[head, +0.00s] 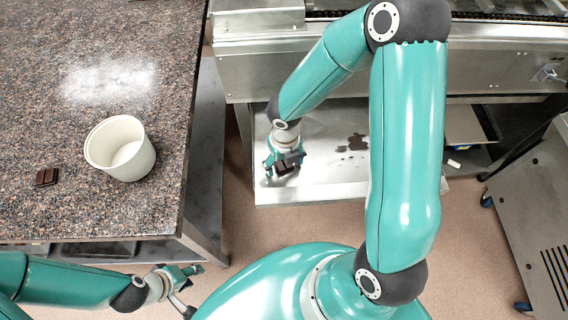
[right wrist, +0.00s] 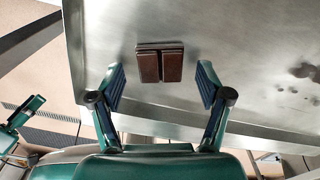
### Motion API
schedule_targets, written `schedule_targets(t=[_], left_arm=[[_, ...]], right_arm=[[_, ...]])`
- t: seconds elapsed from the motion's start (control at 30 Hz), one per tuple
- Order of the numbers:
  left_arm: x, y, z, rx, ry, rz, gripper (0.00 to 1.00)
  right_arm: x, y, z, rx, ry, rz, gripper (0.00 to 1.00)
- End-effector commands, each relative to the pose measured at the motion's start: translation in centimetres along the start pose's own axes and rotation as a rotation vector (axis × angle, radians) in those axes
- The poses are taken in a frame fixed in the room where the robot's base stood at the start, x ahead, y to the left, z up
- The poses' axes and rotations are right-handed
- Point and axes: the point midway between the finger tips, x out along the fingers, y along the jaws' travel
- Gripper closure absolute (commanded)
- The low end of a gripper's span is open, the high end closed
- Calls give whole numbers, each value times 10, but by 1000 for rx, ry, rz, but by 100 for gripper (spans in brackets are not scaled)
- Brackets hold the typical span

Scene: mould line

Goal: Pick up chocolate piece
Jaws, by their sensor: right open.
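A dark brown chocolate piece (right wrist: 160,64) with two segments lies on the metal tray (head: 330,188). In the head view it shows just below my right gripper (head: 284,164). In the right wrist view my right gripper (right wrist: 161,84) is open, with one finger on each side of the chocolate and both apart from it. Another chocolate piece (head: 47,177) lies on the granite counter at the left. My left gripper (head: 190,283) is low in the head view, below the counter's front edge; I cannot tell whether it is open.
A white bowl (head: 121,147) stands on the granite counter (head: 60,215), right of the chocolate there. Brown smears (head: 354,142) mark the tray's right part. A metal machine (head: 250,60) stands behind the tray. A grey wheeled cabinet (head: 535,225) stands at the right.

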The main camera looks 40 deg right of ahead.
Motion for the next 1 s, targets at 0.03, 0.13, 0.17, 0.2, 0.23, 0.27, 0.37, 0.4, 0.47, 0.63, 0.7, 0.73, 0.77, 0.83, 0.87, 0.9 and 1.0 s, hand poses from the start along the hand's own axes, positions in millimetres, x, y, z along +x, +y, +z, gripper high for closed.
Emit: schedule_targets(t=[0.03,0.13,0.17,0.2,0.23,0.27,0.37,0.4,0.47,0.63,0.7,0.73,0.77,0.83,0.87,0.9,1.0], left_arm=[[0,0,0,0,0,0,60],[0,0,0,0,0,0,60],[0,0,0,0,0,0,60],[0,0,0,0,0,0,60],[0,0,0,0,0,0,60],[0,0,0,0,0,0,60],[0,0,0,0,0,0,60],[0,0,0,0,0,0,60],[0,0,0,0,0,0,60],[0,0,0,0,0,0,60],[-1,0,0,0,0,0,60],[-1,0,0,0,0,0,60],[-2,1,0,0,0,0,60],[-3,1,0,0,0,0,60],[-4,2,0,0,0,0,60],[-6,2,0,0,0,0,60],[-11,4,0,0,0,0,60]], right_arm=[[0,0,0,0,0,0,23],[0,0,0,0,0,0,36],[0,0,0,0,0,0,41],[0,0,0,0,0,0,48],[-1,0,0,0,0,0,53],[-1,0,0,0,0,0,58],[-1,0,0,0,0,0,75],[-1,0,0,0,0,0,76],[-1,0,0,0,0,0,76],[-1,0,0,0,0,-1,76],[-2,0,0,0,-1,-1,76],[-3,0,0,0,-1,-1,76],[-5,0,0,0,-1,-1,76],[-9,0,1,1,-2,-1,76],[-11,0,1,2,-2,-1,76],[-15,0,1,1,-2,-2,76],[-29,0,1,1,-4,-1,76]])
